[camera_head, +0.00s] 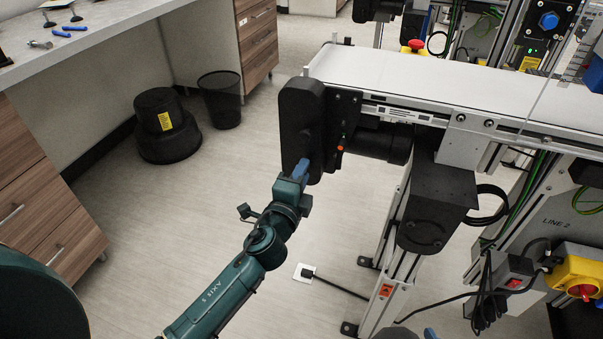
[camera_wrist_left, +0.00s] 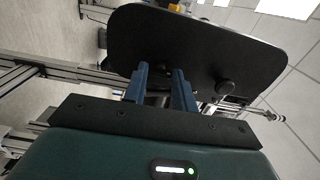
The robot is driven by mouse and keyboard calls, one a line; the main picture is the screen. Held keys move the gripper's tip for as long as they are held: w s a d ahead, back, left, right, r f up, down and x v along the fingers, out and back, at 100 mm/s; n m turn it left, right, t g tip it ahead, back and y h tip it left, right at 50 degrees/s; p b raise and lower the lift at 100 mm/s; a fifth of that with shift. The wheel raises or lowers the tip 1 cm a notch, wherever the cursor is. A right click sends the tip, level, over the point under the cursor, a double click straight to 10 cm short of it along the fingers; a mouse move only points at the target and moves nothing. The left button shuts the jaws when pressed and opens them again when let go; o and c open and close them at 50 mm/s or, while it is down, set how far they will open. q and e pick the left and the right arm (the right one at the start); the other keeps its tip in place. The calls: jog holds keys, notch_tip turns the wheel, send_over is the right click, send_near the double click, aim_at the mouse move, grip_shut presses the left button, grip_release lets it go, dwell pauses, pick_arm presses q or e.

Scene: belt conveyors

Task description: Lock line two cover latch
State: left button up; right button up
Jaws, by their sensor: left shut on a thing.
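The line two cover (camera_head: 301,120) is a black, rounded upright housing at the end of the conveyor. In the left wrist view the cover (camera_wrist_left: 200,45) fills the upper middle, with a round black knob (camera_wrist_left: 227,88) on its face. My left gripper (camera_head: 304,166) is at the lower part of the cover. In the left wrist view its blue fingers (camera_wrist_left: 161,85) are shut on a small dark part at the cover, which seems to be the latch; it is mostly hidden between them. Only a blue tip of my right gripper (camera_head: 431,334) shows at the bottom edge; its jaw state is hidden.
The white conveyor belt (camera_head: 420,75) runs back right from the cover. A black motor (camera_head: 385,143) and black box (camera_head: 437,195) sit under its frame. A yellow box with a red switch (camera_head: 580,275) is at right.

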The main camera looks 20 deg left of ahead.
jog(key=shift+r, duration=0.1)
dwell(0.4)
pick_arm(q)
jog(key=o, duration=1)
pick_arm(e)
jog(key=shift+w+r, duration=0.1)
pick_arm(q)
jog(key=shift+s, duration=0.15)
jog(key=s+b, duration=0.1)
jog(key=s, duration=1.2)
jog(key=shift+a+b, duration=0.25)
jog(key=shift+b, duration=0.1)
pick_arm(e)
jog(key=shift+s+d+r+t, duration=0.15)
jog(key=shift+s+d+t, duration=0.05)
jog(key=shift+d+t, duration=0.15)
